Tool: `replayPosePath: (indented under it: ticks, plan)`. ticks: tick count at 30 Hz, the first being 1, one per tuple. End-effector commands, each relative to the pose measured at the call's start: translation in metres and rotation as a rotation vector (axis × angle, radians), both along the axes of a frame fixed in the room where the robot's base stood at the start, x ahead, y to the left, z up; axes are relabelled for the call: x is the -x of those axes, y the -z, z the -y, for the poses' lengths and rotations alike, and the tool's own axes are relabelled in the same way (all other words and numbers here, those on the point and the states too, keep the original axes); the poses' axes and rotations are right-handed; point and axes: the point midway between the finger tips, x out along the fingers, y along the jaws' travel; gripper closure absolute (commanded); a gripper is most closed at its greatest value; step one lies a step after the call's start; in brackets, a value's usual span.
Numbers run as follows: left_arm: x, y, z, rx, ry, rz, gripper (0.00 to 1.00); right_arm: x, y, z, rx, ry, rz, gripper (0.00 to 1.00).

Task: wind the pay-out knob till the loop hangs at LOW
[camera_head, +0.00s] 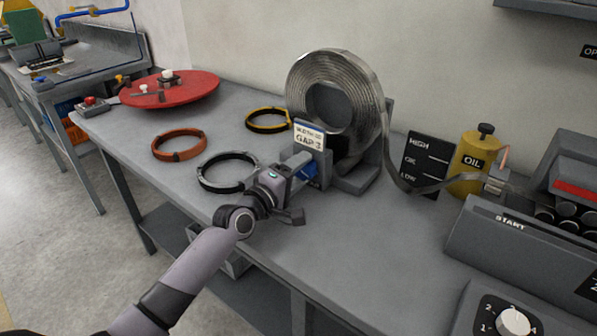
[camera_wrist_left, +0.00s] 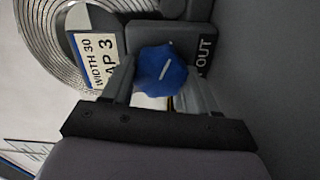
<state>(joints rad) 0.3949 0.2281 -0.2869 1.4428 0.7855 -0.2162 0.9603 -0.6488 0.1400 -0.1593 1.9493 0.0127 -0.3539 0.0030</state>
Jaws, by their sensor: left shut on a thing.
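The blue pay-out knob (camera_head: 309,170) sits on the stand of the metal strip coil (camera_head: 375,85). My left gripper (camera_head: 301,168) is shut on it. In the wrist view the blue knob (camera_wrist_left: 160,70), with a white mark, sits between the fingers of my left gripper (camera_wrist_left: 158,82), beside lettering ending in "OUT". The strip's loop (camera_head: 408,188) hangs from the coil and runs right; its lowest part is close to the LOW mark on the black level board (camera_head: 428,155). The board's HIGH mark is well above the strip. My right gripper is not in view.
A yellow oil can (camera_head: 475,165) stands behind the strip, left of the grey START machine (camera_head: 520,245). An orange ring (camera_head: 179,157), a black ring (camera_head: 205,181) and a yellow-black ring (camera_head: 250,126) lie on the table. A red turntable (camera_head: 190,92) is at the far left.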

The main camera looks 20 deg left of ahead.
Motion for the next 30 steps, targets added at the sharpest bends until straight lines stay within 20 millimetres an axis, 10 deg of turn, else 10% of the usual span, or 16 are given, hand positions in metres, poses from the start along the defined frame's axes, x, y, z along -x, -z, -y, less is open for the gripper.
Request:
replayPosePath:
  ticks: [10, 11, 13, 30]
  plan:
    - [0.0, 0.0, 0.0, -0.001, 0.0, 0.0, 0.72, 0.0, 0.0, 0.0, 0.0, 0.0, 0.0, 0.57]
    - [0.0, 0.0, 0.0, -0.001, 0.0, 0.0, 0.32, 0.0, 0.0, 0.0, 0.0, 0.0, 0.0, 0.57]
    - [0.0, 0.0, 0.0, -0.001, 0.0, 0.0, 0.16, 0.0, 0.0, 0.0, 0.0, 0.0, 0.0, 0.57]
    - [0.025, 0.0, -0.009, 0.0, 0.0, -0.001, 0.16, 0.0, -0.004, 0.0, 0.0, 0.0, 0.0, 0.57]
